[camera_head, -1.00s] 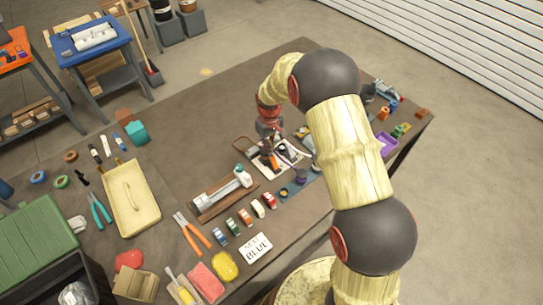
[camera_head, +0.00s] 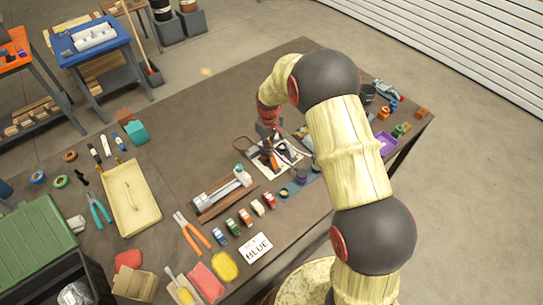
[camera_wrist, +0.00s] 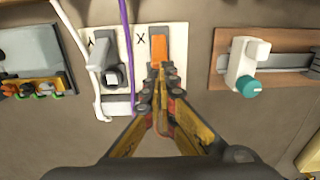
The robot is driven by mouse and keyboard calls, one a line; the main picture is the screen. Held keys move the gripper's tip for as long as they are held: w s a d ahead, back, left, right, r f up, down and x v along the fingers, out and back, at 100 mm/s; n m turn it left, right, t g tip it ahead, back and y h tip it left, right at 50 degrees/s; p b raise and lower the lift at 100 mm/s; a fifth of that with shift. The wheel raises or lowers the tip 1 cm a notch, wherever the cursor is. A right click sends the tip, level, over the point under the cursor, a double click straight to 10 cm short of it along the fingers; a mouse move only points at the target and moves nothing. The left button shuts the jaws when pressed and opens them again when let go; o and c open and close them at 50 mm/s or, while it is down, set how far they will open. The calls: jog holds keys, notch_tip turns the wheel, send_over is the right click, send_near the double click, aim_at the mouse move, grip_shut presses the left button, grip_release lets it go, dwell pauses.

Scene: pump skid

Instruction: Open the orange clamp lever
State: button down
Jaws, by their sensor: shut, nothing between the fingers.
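My gripper (camera_wrist: 160,72) is shut and empty. Its fingertips are at the near end of the lever and overlap it in the picture; I cannot tell whether they touch. The lever's lower part is hidden behind the fingers. In the head view the orange piece (camera_head: 272,160) is small, with my gripper (camera_head: 268,140) close above it and partly hiding the plate.
A grey clamp (camera_wrist: 104,62) stands left of the lever, with a purple cord (camera_wrist: 129,60) and a white cord (camera_wrist: 82,50) close by. A slide with a teal knob (camera_wrist: 249,87) lies to the right. Several small items line the bench's near side.

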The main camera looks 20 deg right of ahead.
aim_at(273, 159)
jog(key=shift+s+a+f+b, duration=0.1)
jog(key=shift+s+f+b, duration=0.2)
jog(key=shift+f, duration=0.45)
jog(key=shift+s+f+b, duration=0.3)
jog(key=shift+f, duration=0.4)
jog(key=shift+s+d, duration=0.2)
jog(key=shift+d, duration=0.05)
jog(key=shift+s+d+f, duration=0.15)
jog(key=shift+s, duration=0.15)
jog(key=shift+s+d, duration=0.1)
jog(key=shift+s, duration=0.15)
jog(key=shift+s+d, duration=0.45)
jog(key=shift+s, duration=0.4)
jog(key=shift+w, duration=0.2)
jog(key=shift+w+a+r+p, duration=0.15)
jog(key=shift+w+r+p, duration=0.35)
jog(key=shift+r, duration=0.25)
jog(key=shift+w+a+r+p, duration=0.1)
jog(key=shift+w+r+p, duration=0.25)
jog(key=shift+r+p, duration=0.3)
jog(key=shift+a+r+p, duration=0.15)
jog(key=shift+r+p, duration=0.85)
jog(key=shift+r, duration=1.05)
jog(key=shift+w, duration=0.1)
